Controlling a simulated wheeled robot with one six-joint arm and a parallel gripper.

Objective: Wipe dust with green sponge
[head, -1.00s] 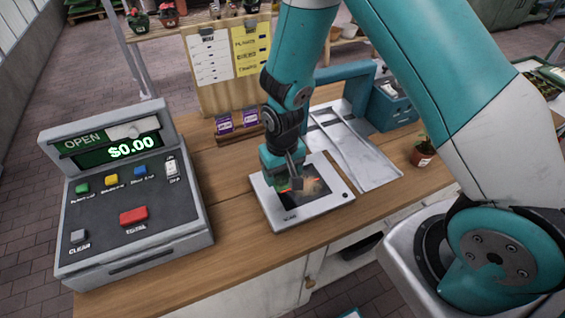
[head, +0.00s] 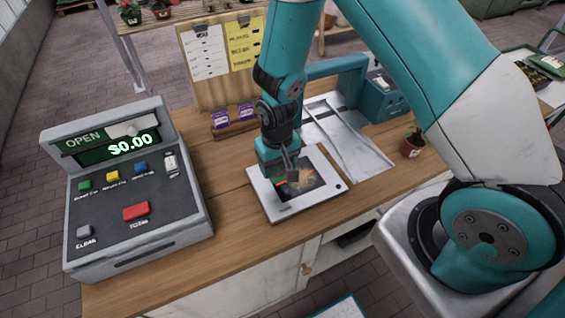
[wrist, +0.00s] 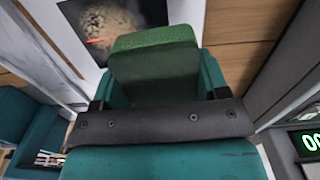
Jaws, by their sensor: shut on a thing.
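My gripper (head: 291,174) points down over the scanner plate and is shut on the green sponge (wrist: 155,62), which fills the jaws in the wrist view. In the head view the sponge is mostly hidden by the gripper. The scanner plate (head: 270,205) has a white frame and a dark glass, and lies on the wooden counter. A brown dust patch (head: 305,179) covers part of the glass, just right of the gripper. The dust also shows in the wrist view (wrist: 110,22), beyond the sponge, with a thin red line across it. I cannot tell whether the sponge touches the glass.
A cash register (head: 135,190) reading $0.00 stands left on the counter (head: 225,240). Behind are a board with papers (head: 215,65) and purple packets (head: 232,117). A metal tray (head: 345,140) and a small potted plant (head: 412,142) are to the right.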

